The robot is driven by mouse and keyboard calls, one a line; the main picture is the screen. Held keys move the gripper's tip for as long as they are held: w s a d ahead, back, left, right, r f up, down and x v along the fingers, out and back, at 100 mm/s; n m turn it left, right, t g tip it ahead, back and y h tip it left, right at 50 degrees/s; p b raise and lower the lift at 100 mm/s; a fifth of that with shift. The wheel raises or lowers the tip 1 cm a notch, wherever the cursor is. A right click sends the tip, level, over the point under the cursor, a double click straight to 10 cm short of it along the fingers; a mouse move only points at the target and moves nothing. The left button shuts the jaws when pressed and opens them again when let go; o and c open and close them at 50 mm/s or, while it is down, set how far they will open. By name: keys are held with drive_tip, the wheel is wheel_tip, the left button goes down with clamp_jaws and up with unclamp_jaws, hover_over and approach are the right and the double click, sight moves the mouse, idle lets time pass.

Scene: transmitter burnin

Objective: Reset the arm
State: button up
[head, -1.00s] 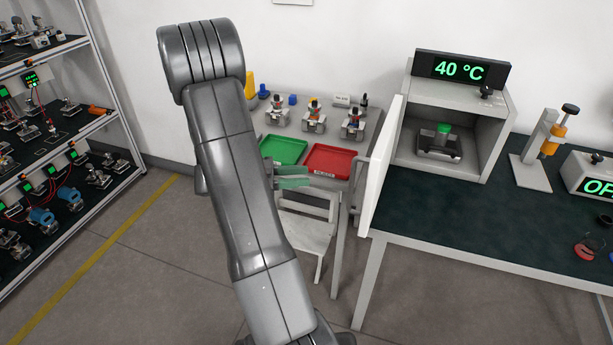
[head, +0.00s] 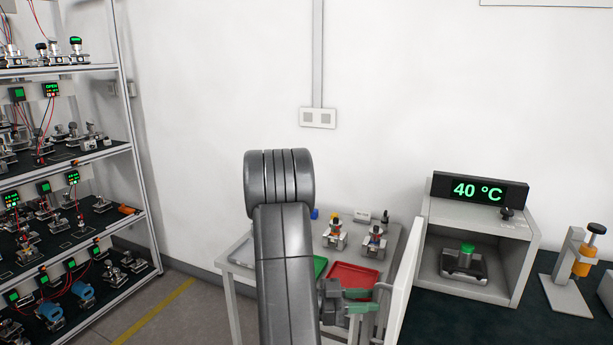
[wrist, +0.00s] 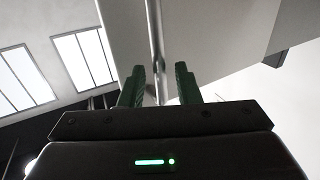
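My gripper (head: 359,301) has green fingers and shows in the head view beside my grey arm, in front of the red tray (head: 353,274). My arm stands raised in the middle of the head view and hides part of the small table and most of the green tray (head: 320,266).
An oven-like chamber (head: 520,262) reading 40 °C stands open at right, its white door (head: 402,285) close to my gripper. A device (head: 464,262) with a green top sits inside. Shelves (head: 134,157) of equipment line the left. Fixtures (head: 336,235) stand behind the trays.

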drive_tip(key=shift+s+d, duration=0.1)
drive_tip(key=shift+d, duration=1.2)
